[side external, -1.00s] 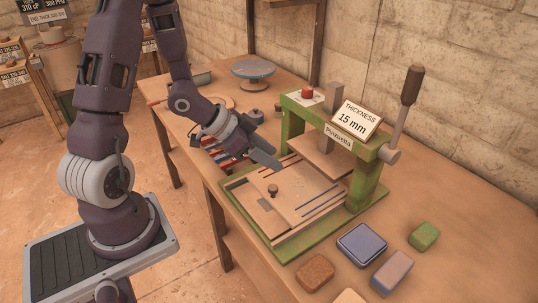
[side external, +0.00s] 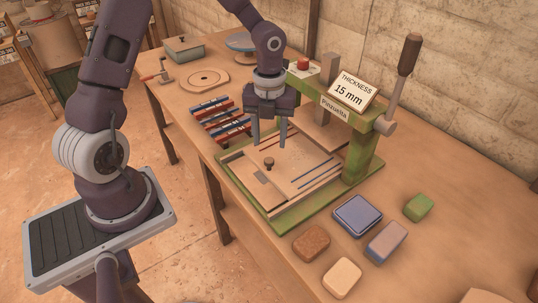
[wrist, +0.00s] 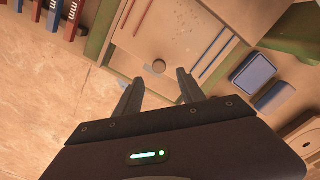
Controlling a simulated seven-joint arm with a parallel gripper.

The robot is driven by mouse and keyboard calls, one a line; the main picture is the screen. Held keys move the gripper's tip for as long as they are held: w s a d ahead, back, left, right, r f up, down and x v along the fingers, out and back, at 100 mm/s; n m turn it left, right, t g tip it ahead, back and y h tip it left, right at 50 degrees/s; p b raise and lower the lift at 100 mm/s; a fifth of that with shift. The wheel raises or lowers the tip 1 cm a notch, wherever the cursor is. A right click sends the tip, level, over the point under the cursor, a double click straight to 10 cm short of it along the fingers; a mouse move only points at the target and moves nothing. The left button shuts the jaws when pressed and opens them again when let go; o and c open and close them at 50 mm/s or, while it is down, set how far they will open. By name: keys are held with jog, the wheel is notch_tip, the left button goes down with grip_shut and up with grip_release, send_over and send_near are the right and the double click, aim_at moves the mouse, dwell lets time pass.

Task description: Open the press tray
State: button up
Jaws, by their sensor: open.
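The press tray (side external: 290,172) is a flat wooden board with a small dark round knob (side external: 268,162) near its front edge. It lies in the green press frame (side external: 290,222), and it also shows at the top of the wrist view (wrist: 180,30), with the knob (wrist: 158,66) below it. My gripper (side external: 270,143) points down above the tray, close to the knob. In the wrist view its two fingers (wrist: 157,88) are apart and empty, with the knob just beyond and between their tips. I cannot tell the exact height of the fingertips above the knob.
A sign reading 15 mm (side external: 352,91) and a lever (side external: 404,70) top the press. Red and blue strips (side external: 220,120) lie to its left. A blue tin (side external: 357,215), a green block (side external: 418,207) and other blocks lie at the right front.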

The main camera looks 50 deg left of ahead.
aim_at(269, 160)
notch_tip(269, 160, down, 7)
jog(key=shift+r, duration=0.1)
grip_shut()
jog(key=shift+s, duration=0.1)
dwell(1.4)
